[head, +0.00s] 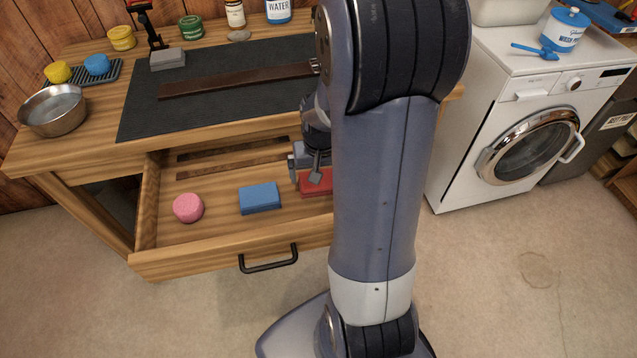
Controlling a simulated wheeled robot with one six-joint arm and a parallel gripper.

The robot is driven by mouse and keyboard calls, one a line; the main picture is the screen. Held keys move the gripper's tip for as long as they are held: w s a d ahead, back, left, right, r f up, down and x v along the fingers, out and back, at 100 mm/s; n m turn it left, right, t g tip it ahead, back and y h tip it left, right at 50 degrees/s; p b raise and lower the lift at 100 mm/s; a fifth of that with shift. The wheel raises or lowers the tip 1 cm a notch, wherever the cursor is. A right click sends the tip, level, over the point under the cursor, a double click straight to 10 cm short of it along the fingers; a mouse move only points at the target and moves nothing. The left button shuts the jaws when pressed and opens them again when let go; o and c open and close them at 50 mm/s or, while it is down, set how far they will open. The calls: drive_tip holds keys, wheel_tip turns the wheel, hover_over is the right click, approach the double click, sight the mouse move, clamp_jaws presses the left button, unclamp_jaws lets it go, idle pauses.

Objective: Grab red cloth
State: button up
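The red cloth (321,188) lies in the open drawer (230,250) of the wooden bench, toward the drawer's right side. It looks like a folded block, and my arm hides its right part. My gripper (313,174) is low in the drawer, right at the red cloth. One grey fingertip shows over or against the cloth. The other finger is not clear, so I cannot tell whether the gripper is open or shut on the cloth.
In the drawer, a blue folded cloth (260,198) lies left of the red one, and a pink round sponge (188,208) lies farther left. The bench top holds a dark mat (225,95) with a leather strap (235,80) and a metal bowl (55,112). A washing machine (510,120) stands right.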

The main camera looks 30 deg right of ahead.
drive_tip(key=shift+w+d+f, duration=0.1)
drive_tip(key=shift+w+f, duration=0.1)
drive_tip(key=shift+f, duration=1.05)
drive_tip(key=shift+c, duration=0.2)
drive_tip(key=c, duration=0.7)
drive_tip(key=shift+o, duration=0.2)
drive_tip(key=shift+r, duration=0.1)
